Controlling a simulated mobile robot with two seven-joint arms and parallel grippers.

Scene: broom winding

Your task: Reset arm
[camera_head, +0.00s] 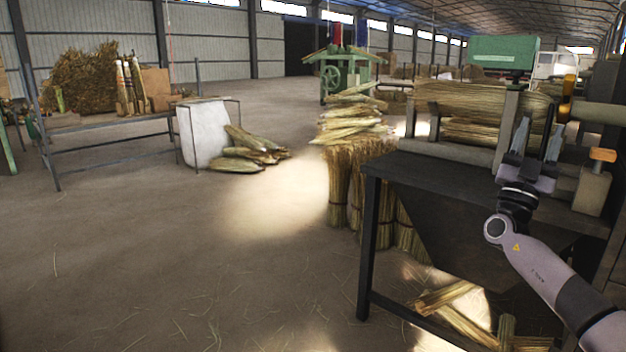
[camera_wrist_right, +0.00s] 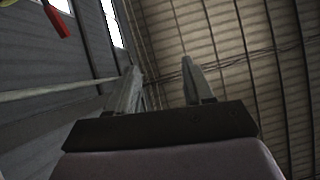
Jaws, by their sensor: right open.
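My right gripper (camera_head: 536,140) is raised at the right of the head view, with its fingers pointing up. It is open and empty, in front of the winding machine (camera_head: 505,130) in that view. In the right wrist view its two fingers (camera_wrist_right: 160,90) stand apart with nothing between them, against the roof and wall. My left arm and gripper are not in view.
A dark metal table (camera_head: 430,172) stands below and left of my right gripper. Straw bundles (camera_head: 350,185) stand beside it, with more straw (camera_head: 465,310) underneath. A metal rack (camera_head: 110,135) stands at the left. The floor (camera_head: 200,260) at centre left is mostly clear.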

